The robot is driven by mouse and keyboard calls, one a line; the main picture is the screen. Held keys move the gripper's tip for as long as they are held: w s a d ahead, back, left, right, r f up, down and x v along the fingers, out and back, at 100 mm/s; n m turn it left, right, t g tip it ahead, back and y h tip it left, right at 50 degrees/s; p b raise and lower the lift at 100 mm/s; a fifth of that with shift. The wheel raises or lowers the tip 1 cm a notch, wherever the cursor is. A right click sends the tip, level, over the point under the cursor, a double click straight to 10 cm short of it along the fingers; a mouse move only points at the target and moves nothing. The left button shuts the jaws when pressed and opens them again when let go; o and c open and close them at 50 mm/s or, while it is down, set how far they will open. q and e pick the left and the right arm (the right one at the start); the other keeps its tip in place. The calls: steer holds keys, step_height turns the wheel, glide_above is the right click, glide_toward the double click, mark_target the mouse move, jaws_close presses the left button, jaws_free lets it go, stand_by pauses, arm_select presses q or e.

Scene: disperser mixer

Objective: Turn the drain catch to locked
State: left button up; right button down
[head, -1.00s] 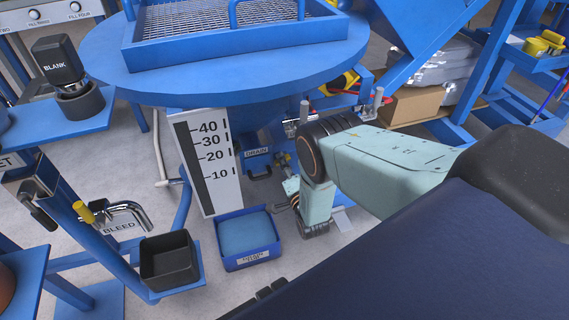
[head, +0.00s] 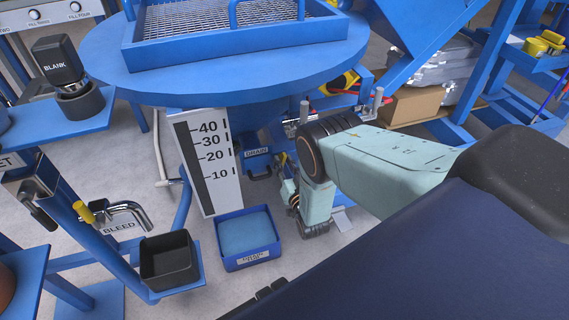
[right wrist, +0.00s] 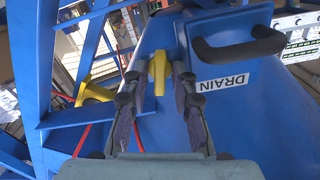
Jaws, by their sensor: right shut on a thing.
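The drain catch is a small yellow lever (right wrist: 158,70) on the blue drain housing in the right wrist view. It stands between the fingertips of my right gripper (right wrist: 156,82), which is shut on it. To its right are the DRAIN label (right wrist: 222,83), upside down there, and a black drain handle (right wrist: 238,46). In the head view the DRAIN label (head: 257,152) and black handle (head: 260,173) show under the round blue table. My right gripper (head: 287,172) is just right of them, its fingers largely hidden by my wrist. My left gripper is out of view.
A blue tray (head: 226,264) stands on the floor below the drain, beside a white level scale (head: 222,184). Another yellow part (right wrist: 95,92) and blue frame bars lie left of the catch. A black bin (head: 168,262) and BLEED pipe (head: 128,208) are at left.

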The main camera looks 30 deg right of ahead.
steer(key=shift+n, duration=1.3)
steer(key=c, duration=1.4)
jaws_free()
steer(key=v, duration=1.2)
steer(key=x, duration=1.2)
